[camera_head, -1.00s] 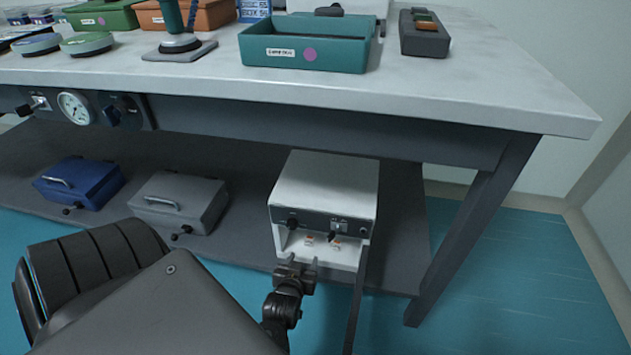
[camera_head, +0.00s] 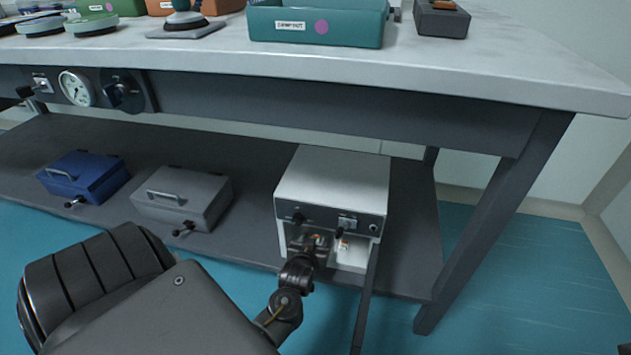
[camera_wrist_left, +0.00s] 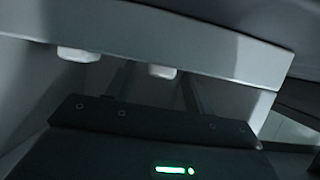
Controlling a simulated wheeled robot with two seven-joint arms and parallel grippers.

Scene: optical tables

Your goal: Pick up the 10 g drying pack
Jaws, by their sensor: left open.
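Two small white packs with orange marks show inside the white box on the lower shelf. In the head view one pack (camera_head: 343,246) lies to the right of my left gripper (camera_head: 317,240); the other (camera_head: 315,238) is mostly hidden by it. I cannot read which is the 10 g drying pack. My left gripper is open, with its fingers inside the box's front opening. In the left wrist view a white pack (camera_wrist_left: 162,71) shows between the open fingers (camera_wrist_left: 156,88), and another (camera_wrist_left: 78,54) lies outside them to the left. My right gripper is not in view.
The white box (camera_head: 335,176) has a dark control strip above its opening, and its open door (camera_head: 364,305) stands at the right. A grey case (camera_head: 183,197) and a blue case (camera_head: 83,177) sit left on the shelf. The table (camera_head: 480,92) overhangs them.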

